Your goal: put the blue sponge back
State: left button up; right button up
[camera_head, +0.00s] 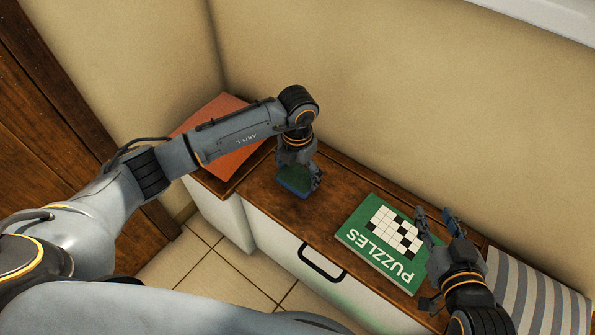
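The blue sponge (293,184), with a greenish edge, is at the middle of the brown wooden bench top. My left gripper (298,176) points down over it, with its fingers closed around the sponge. The gripper partly hides the sponge, and I cannot tell whether the sponge touches the wood. My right gripper (436,222) is at the right, over the right edge of a green puzzle book. Its fingers are spread apart with nothing visible between them.
The green book (357,233) lies on the bench top (335,185). An orange-red flat item (240,160) is at the left end, partly behind my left arm. A grey-striped cushion or cloth (530,290) is at the right. A wall runs behind. Bare wood lies between sponge and book.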

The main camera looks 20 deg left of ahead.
pick_arm(q)
jog(key=shift+o, duration=0.6)
